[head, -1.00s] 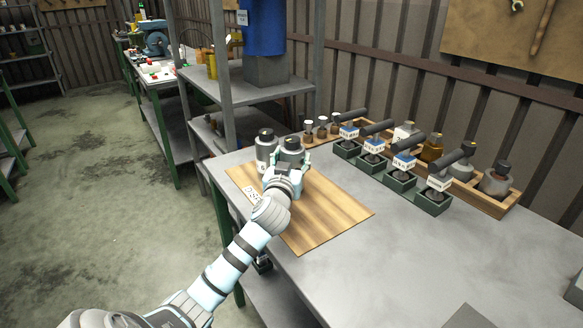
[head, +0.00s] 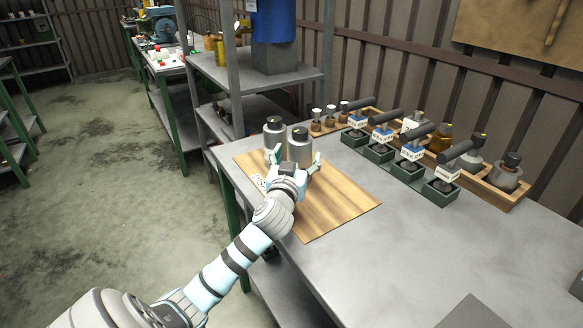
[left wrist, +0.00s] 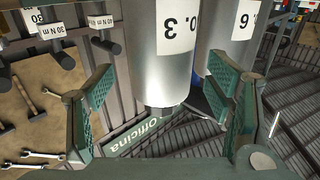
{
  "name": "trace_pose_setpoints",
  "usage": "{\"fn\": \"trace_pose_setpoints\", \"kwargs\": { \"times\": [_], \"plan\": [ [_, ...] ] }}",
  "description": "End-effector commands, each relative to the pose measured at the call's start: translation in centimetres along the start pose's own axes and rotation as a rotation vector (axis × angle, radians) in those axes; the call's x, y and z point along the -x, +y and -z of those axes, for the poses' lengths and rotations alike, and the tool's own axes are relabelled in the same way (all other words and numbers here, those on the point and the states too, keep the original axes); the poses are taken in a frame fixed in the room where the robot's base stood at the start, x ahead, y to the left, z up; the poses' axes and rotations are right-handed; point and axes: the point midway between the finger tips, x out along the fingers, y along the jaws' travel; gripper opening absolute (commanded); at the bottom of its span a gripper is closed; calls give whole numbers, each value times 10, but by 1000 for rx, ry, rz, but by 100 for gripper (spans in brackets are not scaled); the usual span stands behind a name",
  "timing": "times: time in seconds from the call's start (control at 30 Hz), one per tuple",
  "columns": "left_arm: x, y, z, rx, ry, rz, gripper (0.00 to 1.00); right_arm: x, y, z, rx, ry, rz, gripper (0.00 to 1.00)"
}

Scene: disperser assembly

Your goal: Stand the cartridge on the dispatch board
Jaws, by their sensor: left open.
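A grey cylindrical cartridge (head: 300,146) with a dark cap stands upright on the wooden dispatch board (head: 335,205). A second, similar cartridge (head: 274,132) stands upright just behind it to the left. My left gripper (head: 294,159) is open at the near side of the front cartridge, its fingers spread to either side; the cartridge's foot is hidden behind the hand. In the left wrist view, a cartridge (left wrist: 165,70) with a white label ending in 3 shows between the spread fingers, with clear gaps. The other cartridge (left wrist: 222,40) is beside it on the right. My right gripper is not in view.
Green trays (head: 410,172) with dark-handled tools stand right of the board. Behind them, a wooden rack (head: 500,196) holds several bottles. Small pieces (head: 330,118) stand at the back of the table. The grey tabletop (head: 430,245) at the front right is mostly clear.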

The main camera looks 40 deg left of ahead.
Motion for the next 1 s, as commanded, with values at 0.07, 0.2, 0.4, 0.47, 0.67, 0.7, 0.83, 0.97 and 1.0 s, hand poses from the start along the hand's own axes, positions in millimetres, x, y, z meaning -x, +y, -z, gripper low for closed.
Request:
{"fn": "trace_pose_setpoints", "kwargs": {
  "times": [0.07,0.2,0.4,0.47,0.67,0.7,0.83,0.97,1.0],
  "plan": [
    [18,0,1,-1,-2,-2,73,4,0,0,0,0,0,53],
    [51,0,1,0,-2,-2,73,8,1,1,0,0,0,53],
    [80,0,0,0,-1,0,73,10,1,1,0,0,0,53],
    [83,0,0,1,-1,1,73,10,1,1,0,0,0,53],
    [84,0,0,1,-1,1,73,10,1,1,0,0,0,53],
    [84,0,0,1,-1,1,73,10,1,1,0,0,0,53],
    [84,0,0,1,0,0,73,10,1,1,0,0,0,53],
    [84,0,0,1,0,0,73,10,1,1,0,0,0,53],
    [84,0,0,1,0,0,73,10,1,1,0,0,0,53]
  ]
}}
